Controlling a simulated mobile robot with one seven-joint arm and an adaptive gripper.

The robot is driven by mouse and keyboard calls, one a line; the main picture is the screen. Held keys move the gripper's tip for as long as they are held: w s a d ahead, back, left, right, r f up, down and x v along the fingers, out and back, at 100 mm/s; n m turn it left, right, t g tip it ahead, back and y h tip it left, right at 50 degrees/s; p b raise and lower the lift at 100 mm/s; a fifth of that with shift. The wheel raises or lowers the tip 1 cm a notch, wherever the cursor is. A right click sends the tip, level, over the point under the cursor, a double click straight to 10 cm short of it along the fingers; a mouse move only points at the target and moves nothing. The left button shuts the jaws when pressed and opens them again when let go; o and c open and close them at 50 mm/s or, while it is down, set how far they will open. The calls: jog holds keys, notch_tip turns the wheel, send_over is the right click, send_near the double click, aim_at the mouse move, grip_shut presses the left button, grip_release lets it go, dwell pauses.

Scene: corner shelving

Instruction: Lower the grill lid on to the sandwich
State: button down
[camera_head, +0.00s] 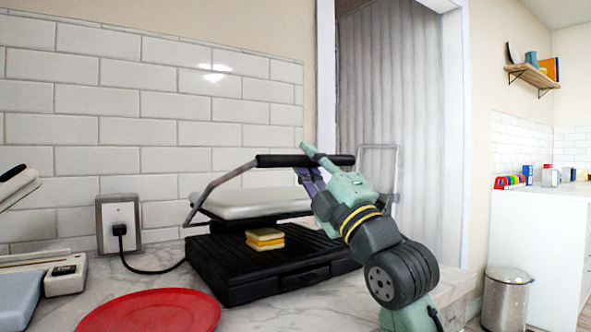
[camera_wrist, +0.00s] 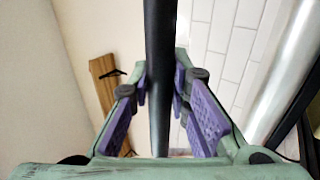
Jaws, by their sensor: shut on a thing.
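The grill (camera_head: 290,272) stands on the counter with its ribbed black lower plate level. Its silver lid (camera_head: 250,204) is raised above the plate, with a clear gap under it. The sandwich (camera_head: 265,238), yellow and layered, lies on the lower plate and is not touched by the lid. My gripper (camera_head: 310,180) is at the black handle bar (camera_head: 285,160) of the lid. In the wrist view the handle (camera_wrist: 160,70) runs between the purple fingers of my gripper (camera_wrist: 160,85), which are shut on it. The far side of the lower plate is hidden behind my arm.
A red plate (camera_head: 150,312) lies on the counter at the front left. Another appliance (camera_head: 65,272) stands at the left edge. A bin (camera_head: 507,298) stands on the floor at the right.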

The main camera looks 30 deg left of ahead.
notch_tip(320, 180, down, 9)
jog(key=s+d+b, duration=0.1)
jog(key=d+b, duration=0.1)
jog(key=b, duration=0.3)
jog(key=shift+s+d+r+b, duration=0.15)
jog(key=shift+s+d+b, duration=0.2)
jog(key=shift+d, duration=0.05)
jog(key=c, duration=1.5)
grip_release()
jog(key=v, duration=1.2)
